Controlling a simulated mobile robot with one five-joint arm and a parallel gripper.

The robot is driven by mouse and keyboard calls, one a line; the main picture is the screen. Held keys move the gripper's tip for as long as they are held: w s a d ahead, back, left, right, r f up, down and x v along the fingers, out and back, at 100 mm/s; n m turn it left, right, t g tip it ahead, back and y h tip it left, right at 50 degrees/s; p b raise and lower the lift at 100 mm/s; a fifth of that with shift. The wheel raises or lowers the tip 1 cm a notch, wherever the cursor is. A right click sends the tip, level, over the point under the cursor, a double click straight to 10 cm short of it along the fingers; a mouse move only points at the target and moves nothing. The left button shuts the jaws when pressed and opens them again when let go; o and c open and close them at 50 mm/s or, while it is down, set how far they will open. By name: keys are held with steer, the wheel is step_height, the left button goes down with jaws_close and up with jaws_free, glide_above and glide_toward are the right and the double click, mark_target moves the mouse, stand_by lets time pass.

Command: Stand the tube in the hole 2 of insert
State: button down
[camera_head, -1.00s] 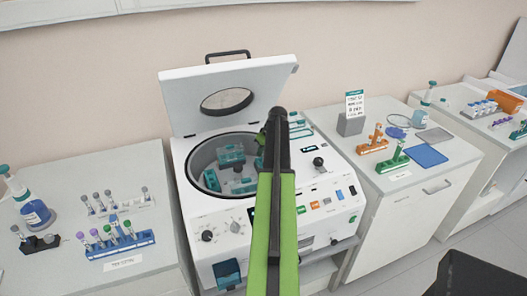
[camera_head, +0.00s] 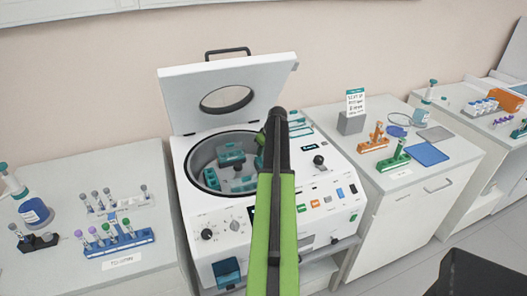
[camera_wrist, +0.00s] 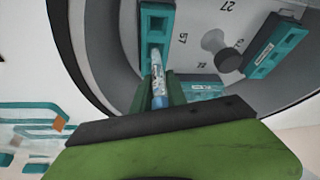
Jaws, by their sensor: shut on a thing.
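The tube (camera_wrist: 157,66) is slim and pale with a blue lower part, and it shows in the wrist view. My gripper (camera_wrist: 161,92) is shut on it. The tube's far end overlaps the near part of a teal insert (camera_wrist: 145,30) inside the round bowl of the centrifuge (camera_head: 183,215). In the head view my arm hides the tube and most of the gripper.
Other teal inserts (camera_wrist: 277,48) sit around the rotor's grey central knob (camera_wrist: 216,44). The bowl wall curves close around the gripper. The centrifuge lid (camera_head: 227,92) stands open behind. Tube racks (camera_head: 120,246) stand on the left bench, and a green rack (camera_head: 394,162) on the right.

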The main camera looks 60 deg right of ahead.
steer(key=shift+f, duration=0.45)
step_height(320, 180, down, 4)
steer(key=b, duration=0.4)
steer(key=shift+r, duration=0.25)
steer(key=shift+s+a+r, duration=0.1)
steer(key=shift+r, duration=0.05)
steer(key=c, duration=1.3)
jaws_free()
steer(key=shift+o, duration=0.2)
steer(key=p+v, duration=1.6)
steer(key=v, duration=0.1)
steer(key=shift+r, duration=0.3)
